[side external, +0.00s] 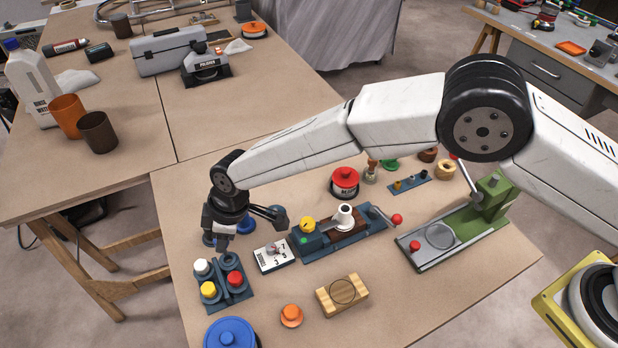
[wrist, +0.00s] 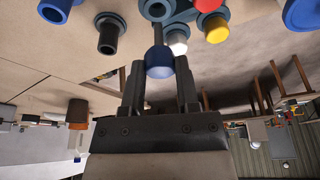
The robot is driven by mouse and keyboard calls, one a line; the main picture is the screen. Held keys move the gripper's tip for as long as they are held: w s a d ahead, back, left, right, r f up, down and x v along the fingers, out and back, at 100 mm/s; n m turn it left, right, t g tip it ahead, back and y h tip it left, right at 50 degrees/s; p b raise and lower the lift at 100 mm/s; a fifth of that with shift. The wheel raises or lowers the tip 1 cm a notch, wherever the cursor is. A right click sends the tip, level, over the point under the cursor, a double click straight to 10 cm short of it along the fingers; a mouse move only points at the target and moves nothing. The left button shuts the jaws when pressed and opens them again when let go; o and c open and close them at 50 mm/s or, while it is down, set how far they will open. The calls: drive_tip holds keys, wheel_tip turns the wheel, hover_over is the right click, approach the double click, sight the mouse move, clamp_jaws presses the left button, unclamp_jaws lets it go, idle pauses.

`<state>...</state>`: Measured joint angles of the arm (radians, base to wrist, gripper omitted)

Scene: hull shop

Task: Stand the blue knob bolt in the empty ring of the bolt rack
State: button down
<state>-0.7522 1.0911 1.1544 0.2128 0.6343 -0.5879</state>
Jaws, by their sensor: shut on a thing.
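My gripper (wrist: 160,68) is shut on the blue knob bolt (wrist: 160,62), with the knob between the two fingertips in the wrist view. In the side view my gripper (side external: 247,229) is behind the bolt rack (side external: 240,299), apart from it; a blue patch between the fingers appears to be the knob. The rack is dark blue and holds a white knob bolt (side external: 202,266), a red knob bolt (side external: 235,278) and a yellow knob bolt (side external: 209,289). Its empty ring (side external: 228,259) is at the back right. The bolt's lower end is hard to make out.
A small white panel (side external: 273,256) and a blue fixture with a white cone (side external: 344,214) stand right of the rack. A round blue lid (side external: 231,333), an orange knob (side external: 291,315) and a wooden block (side external: 342,295) are in front. Bare tabletop lies between them.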

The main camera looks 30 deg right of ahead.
drive_tip(key=shift+f, duration=2.4)
drive_tip(key=shift+f, duration=0.6)
drive_tip(key=c, duration=0.6)
unclamp_jaws()
drive_tip(key=shift+v, duration=5.5)
drive_tip(key=shift+d, duration=0.1)
